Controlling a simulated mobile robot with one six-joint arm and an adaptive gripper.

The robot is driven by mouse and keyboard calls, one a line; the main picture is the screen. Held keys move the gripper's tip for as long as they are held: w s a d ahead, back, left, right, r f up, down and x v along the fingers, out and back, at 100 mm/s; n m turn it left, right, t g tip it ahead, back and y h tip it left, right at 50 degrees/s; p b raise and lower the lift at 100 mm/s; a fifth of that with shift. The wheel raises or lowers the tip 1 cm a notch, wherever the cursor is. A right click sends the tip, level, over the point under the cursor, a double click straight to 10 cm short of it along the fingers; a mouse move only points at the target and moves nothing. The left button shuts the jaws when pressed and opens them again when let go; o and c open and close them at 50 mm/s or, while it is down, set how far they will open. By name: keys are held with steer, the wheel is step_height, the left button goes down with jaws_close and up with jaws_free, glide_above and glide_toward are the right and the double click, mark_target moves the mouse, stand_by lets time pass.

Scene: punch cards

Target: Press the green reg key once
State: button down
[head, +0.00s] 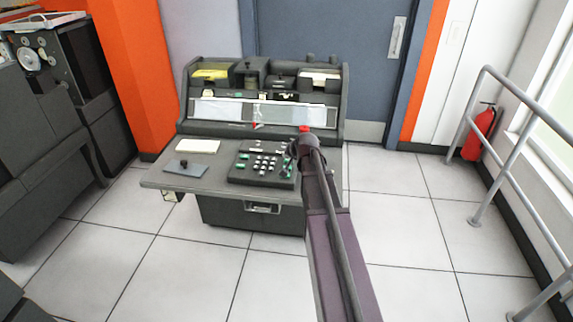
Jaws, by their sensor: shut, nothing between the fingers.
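The dark key panel (262,165) sits on the desk of the grey card-punch console, with several pale keys in its middle. Small green keys (243,156) show at its left side, and another green spot (286,168) shows at its right. The labels are too small to read, so I cannot tell which is the reg key. My gripper (290,160) is shut and empty at the panel's right side, near the right green spot. I cannot tell whether it touches a key. My arm hides part of the desk to the right.
The console (200,133) has a sloped upper part with card hoppers. White cards (198,146) and a small dark block (184,168) lie on the left of its desk. A dark machine (45,130) stands left. A grey railing (510,135) and red extinguisher (480,133) are at right.

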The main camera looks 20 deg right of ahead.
steer(key=shift+r+p, duration=0.95)
steer(key=shift+r, duration=0.25)
steer(key=shift+a, duration=0.1)
steer(key=s+a+r+n+g+p, duration=0.3)
steer(key=s+a+n+g+p, duration=0.1)
steer(key=s+a, duration=0.7)
steer(key=s+a+r+n+g+p, duration=0.3)
steer(key=s+a+p, duration=0.4)
steer(key=s+a, duration=0.4)
steer(key=s+n+g, duration=0.1)
steer(key=s+g, duration=0.1)
steer(key=s, duration=0.1)
steer(key=shift+s+a+n+p, duration=0.2)
steer(key=shift+a+n+p, duration=0.1)
steer(key=shift+a, duration=0.05)
